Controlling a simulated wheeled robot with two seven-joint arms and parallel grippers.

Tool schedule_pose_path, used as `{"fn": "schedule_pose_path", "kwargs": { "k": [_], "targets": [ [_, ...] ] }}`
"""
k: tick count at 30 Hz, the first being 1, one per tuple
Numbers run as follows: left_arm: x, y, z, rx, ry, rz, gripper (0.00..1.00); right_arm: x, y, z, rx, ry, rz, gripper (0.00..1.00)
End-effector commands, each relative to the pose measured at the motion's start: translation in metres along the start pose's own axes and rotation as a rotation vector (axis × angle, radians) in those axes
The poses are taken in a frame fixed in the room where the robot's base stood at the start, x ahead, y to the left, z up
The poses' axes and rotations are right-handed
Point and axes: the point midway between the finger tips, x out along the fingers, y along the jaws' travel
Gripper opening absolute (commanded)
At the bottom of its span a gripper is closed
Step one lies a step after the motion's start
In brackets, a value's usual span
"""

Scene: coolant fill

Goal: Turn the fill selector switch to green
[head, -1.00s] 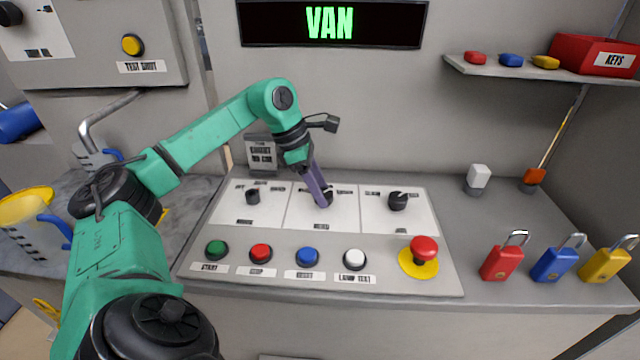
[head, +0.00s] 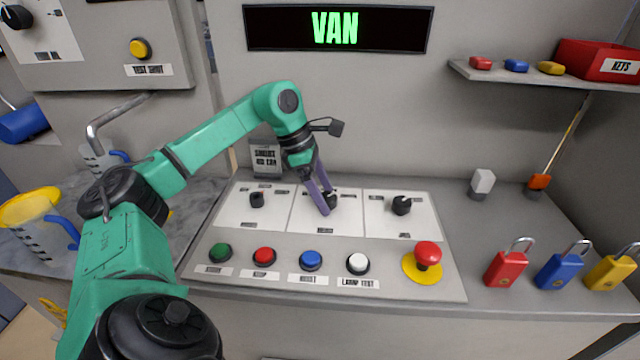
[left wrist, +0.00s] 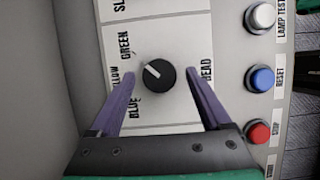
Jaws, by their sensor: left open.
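The fill selector switch is a round black knob (left wrist: 159,75) with a white pointer mark, on the white middle plate of the panel; it also shows in the head view (head: 332,200), partly hidden by my fingers. Labels GREEN (left wrist: 125,45), BLUE (left wrist: 135,108) and a partly covered yellow one lie around it. The pointer aims up-left in the left wrist view, roughly between GREEN and the yellow label. My left gripper (head: 326,204) is open at the knob, with one purple finger on each side. Gaps show between fingers and knob in the left wrist view.
Two other black knobs (head: 257,199) (head: 402,204) flank the selector. In front are green, red, blue and white buttons and a red mushroom button (head: 427,254). Padlocks (head: 506,268) stand at the right. A display (head: 336,28) reads VAN.

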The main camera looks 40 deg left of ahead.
Motion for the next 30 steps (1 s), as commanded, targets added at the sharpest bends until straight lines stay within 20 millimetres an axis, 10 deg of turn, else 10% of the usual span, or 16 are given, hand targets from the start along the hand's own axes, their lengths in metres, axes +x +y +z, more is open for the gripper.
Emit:
{"fn": "schedule_pose_path", "kwargs": {
  "k": [15,30],
  "targets": [
    [-0.130,0.001,0.002,0.001,-0.003,0.002,0.81,-0.033,0.001,-0.003,0.000,0.000,0.000,0.50],
    [-0.143,0.000,0.000,0.000,0.000,0.000,0.81,-0.035,0.001,-0.003,0.000,0.000,0.000,0.50]
  ]
}}
